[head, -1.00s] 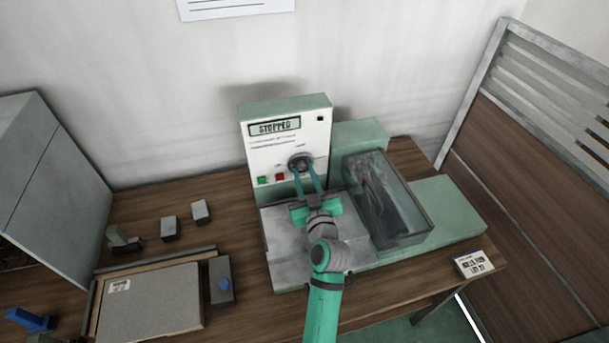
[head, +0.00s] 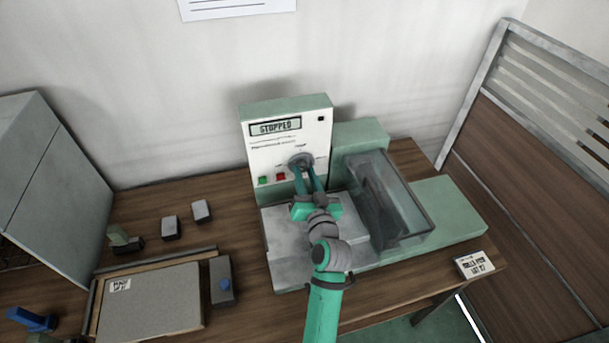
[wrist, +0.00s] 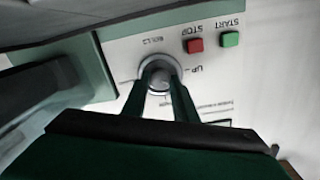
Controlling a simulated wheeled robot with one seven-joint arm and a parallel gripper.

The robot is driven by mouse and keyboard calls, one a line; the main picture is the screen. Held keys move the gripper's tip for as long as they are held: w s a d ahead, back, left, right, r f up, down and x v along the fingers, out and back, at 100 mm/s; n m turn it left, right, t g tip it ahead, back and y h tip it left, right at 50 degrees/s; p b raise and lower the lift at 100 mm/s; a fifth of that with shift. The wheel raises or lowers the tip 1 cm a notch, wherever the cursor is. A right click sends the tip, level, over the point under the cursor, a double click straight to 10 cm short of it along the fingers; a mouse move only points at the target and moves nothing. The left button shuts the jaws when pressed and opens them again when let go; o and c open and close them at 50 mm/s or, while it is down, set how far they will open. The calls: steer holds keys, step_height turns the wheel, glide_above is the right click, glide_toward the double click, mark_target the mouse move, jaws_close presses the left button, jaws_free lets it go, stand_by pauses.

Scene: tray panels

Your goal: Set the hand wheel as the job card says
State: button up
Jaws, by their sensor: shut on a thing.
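The hand wheel (head: 300,160) is a grey round knob on the white front panel of a green machine (head: 286,109). My gripper (head: 308,172) is shut on it, with a finger at each side. In the wrist view the hand wheel (wrist: 159,75) sits between the fingertips, beside small printed labels, one reading UP. The display (head: 275,127) reads STOPPED. A green START button (wrist: 230,39) and a red STOP button (wrist: 195,45) are on the panel. A small printed card (head: 474,265) lies at the table's right edge; its text is too small to read surely.
A clear-walled bin (head: 385,200) stands right of my arm, close to it. A paper sheet (head: 235,8) hangs on the wall.

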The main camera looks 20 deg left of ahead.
steer(key=m, duration=1.1)
steer(key=shift+m, duration=0.3)
stand_by(0.4)
steer(key=o, duration=1.1)
steer(key=shift+s, duration=0.1)
steer(key=shift+s+d, duration=0.1)
steer(key=v, duration=1)
steer(key=shift+s+d+r, duration=0.1)
steer(key=shift+s+d, duration=0.05)
steer(key=shift+d, duration=0.15)
